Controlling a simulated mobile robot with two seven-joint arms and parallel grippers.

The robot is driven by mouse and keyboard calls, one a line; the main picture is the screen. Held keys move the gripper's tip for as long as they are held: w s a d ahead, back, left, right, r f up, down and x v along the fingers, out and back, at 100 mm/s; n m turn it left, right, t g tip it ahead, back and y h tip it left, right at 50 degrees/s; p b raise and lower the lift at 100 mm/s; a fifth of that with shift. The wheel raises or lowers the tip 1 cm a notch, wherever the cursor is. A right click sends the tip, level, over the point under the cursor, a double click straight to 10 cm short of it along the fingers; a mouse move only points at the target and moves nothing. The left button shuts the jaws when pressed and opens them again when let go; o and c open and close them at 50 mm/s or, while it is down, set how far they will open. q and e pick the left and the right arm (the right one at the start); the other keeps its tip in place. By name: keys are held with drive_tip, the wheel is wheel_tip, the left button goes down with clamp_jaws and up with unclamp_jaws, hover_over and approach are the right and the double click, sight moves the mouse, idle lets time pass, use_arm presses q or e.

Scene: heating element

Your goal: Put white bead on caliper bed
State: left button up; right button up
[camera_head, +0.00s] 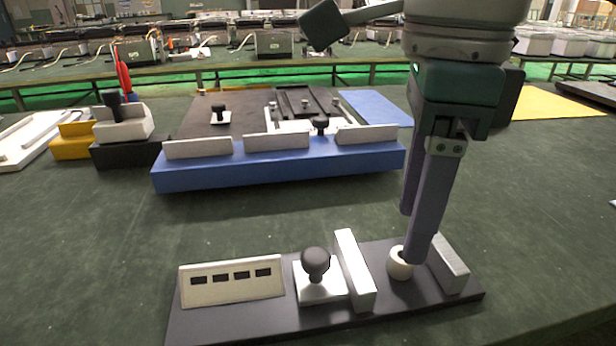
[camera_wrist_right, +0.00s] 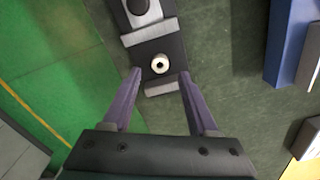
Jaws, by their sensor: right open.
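The white bead (camera_head: 399,265), a short ring with a hole in its top, stands upright on the black caliper bed (camera_head: 385,312), between two upright pale jaw plates, apart from both. In the right wrist view the bead (camera_wrist_right: 160,64) lies centred between my finger tips. My right gripper (camera_head: 415,232) points down over the bead. It is open and empty, with clear gaps between its purple fingers and the bead. In the head view the near finger hides part of the bead's right side. My left gripper is not in view.
The caliper bed also carries a black knob on a white slide (camera_head: 316,268) and a panel with several dark windows (camera_head: 232,281). A blue fixture (camera_head: 280,168) stands behind. The green table is clear between them and to the right.

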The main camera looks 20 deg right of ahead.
wheel_tip(320, 180, up, 8)
drive_tip(key=shift+p, duration=0.4)
idle(1.0)
